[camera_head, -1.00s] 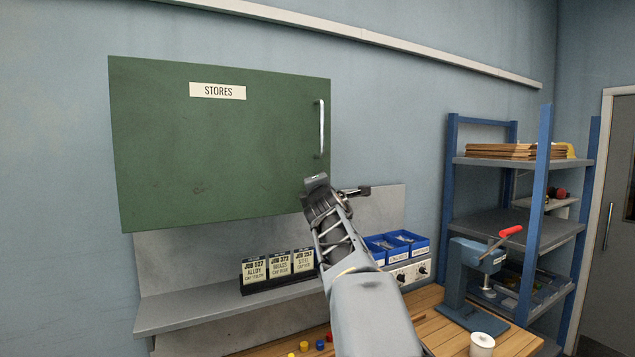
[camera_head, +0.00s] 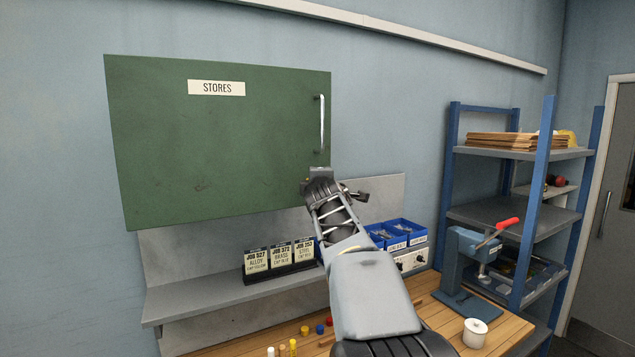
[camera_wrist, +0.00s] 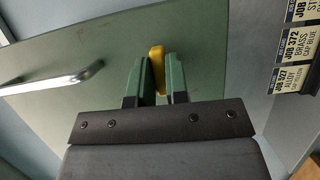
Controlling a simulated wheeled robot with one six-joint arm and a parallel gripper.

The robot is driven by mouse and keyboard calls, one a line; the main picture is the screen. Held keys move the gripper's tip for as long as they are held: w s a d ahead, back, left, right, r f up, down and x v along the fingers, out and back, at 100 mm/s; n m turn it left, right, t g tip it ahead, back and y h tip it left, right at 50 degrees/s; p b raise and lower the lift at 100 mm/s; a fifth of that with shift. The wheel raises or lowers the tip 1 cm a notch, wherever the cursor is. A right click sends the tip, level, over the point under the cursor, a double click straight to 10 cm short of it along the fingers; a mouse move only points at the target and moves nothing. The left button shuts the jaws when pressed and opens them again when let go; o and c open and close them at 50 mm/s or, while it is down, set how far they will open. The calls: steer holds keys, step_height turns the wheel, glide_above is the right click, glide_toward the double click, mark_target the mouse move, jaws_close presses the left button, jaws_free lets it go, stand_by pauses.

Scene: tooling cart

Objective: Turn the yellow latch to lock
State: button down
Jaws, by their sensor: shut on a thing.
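The yellow latch (camera_wrist: 157,68) shows in the wrist view at the edge of the green cabinet door (camera_wrist: 110,45). My gripper (camera_wrist: 158,80) has its two fingers on either side of the latch and is shut on it. The latch looks roughly in line with the fingers. In the head view, my gripper (camera_head: 320,174) is at the lower right corner of the green STORES door (camera_head: 220,140), below its metal handle (camera_head: 321,123). The latch is mostly hidden there behind my gripper. The door looks closed.
A grey shelf (camera_head: 200,294) with job cards (camera_head: 281,258) lies below the cabinet. Blue bins (camera_head: 397,235), a red-handled press (camera_head: 465,265) and a white pot (camera_head: 475,332) are to the right. Small coloured caps (camera_head: 320,329) lie on the wooden bench (camera_head: 432,322).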

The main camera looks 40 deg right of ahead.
steer(key=c, duration=1.1)
jaws_free()
steer(key=b+v, duration=0.3)
steer(key=v, duration=1)
steer(key=shift+s+a, duration=0.25)
steer(key=shift+s, duration=0.05)
